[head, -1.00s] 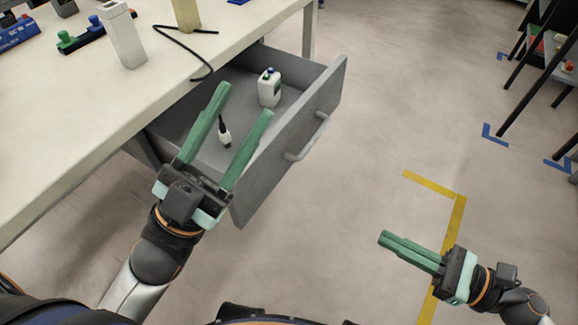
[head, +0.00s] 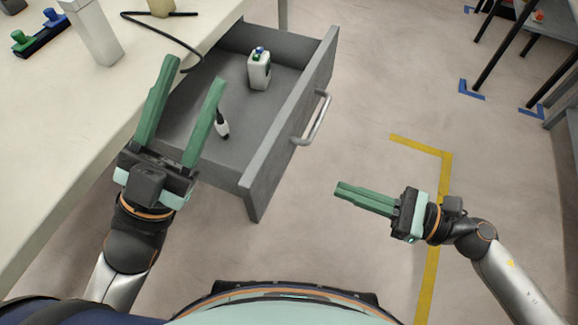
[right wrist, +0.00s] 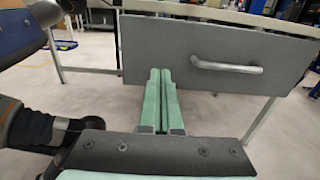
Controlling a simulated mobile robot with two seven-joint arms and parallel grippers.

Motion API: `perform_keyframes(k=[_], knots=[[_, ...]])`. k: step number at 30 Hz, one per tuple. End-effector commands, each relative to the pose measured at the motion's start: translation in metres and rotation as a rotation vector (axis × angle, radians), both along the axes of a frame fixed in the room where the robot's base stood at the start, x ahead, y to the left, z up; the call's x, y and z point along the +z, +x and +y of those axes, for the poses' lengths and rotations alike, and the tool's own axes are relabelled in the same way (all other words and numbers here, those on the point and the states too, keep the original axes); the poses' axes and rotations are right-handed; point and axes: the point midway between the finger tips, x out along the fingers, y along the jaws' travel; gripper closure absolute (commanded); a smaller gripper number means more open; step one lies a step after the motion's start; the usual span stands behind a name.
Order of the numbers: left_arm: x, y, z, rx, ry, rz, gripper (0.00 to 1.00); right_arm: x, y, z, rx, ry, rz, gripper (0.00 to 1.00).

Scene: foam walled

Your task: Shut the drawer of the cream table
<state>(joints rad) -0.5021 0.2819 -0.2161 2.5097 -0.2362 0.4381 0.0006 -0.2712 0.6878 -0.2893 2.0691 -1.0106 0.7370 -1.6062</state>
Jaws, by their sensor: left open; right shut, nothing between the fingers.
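The cream table (head: 40,150) fills the left of the head view. Its grey drawer (head: 290,120) is pulled well out, with a silver bar handle (head: 314,118) on its front. In the right wrist view the drawer front (right wrist: 160,45) and handle (right wrist: 226,67) face me. My left gripper (head: 188,85) is open and empty, over the near side of the drawer and the table edge in the picture. My right gripper (head: 338,193) is shut and empty, in front of the drawer and apart from it; its fingers also show in the right wrist view (right wrist: 160,72).
In the drawer are a white bottle (head: 259,72) with a blue and green top and a small black-and-white item (head: 222,125). Open floor lies right of the drawer, with yellow tape (head: 432,240).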

Motion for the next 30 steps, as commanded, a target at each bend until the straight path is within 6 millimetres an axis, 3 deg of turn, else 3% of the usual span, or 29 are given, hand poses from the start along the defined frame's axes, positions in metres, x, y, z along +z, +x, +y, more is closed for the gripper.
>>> perform_keyframes(k=[9, 15, 21, 30], knots=[[0.007, 0.000, 0.000, 0.007, 0.006, -0.005, 0.50, 0.003, 0.022, 0.065, 0.000, 0.004, -0.002, 1.00], [0.009, 0.000, 0.000, 0.010, 0.008, -0.008, 0.50, 0.002, 0.031, 0.094, 0.000, 0.003, 0.000, 1.00], [0.010, -0.001, 0.000, 0.010, 0.010, -0.009, 0.50, 0.000, 0.034, 0.105, -0.001, 0.000, 0.001, 1.00], [0.010, -0.001, 0.001, 0.011, 0.009, -0.011, 0.50, 0.000, 0.034, 0.106, -0.001, 0.000, 0.001, 1.00]])
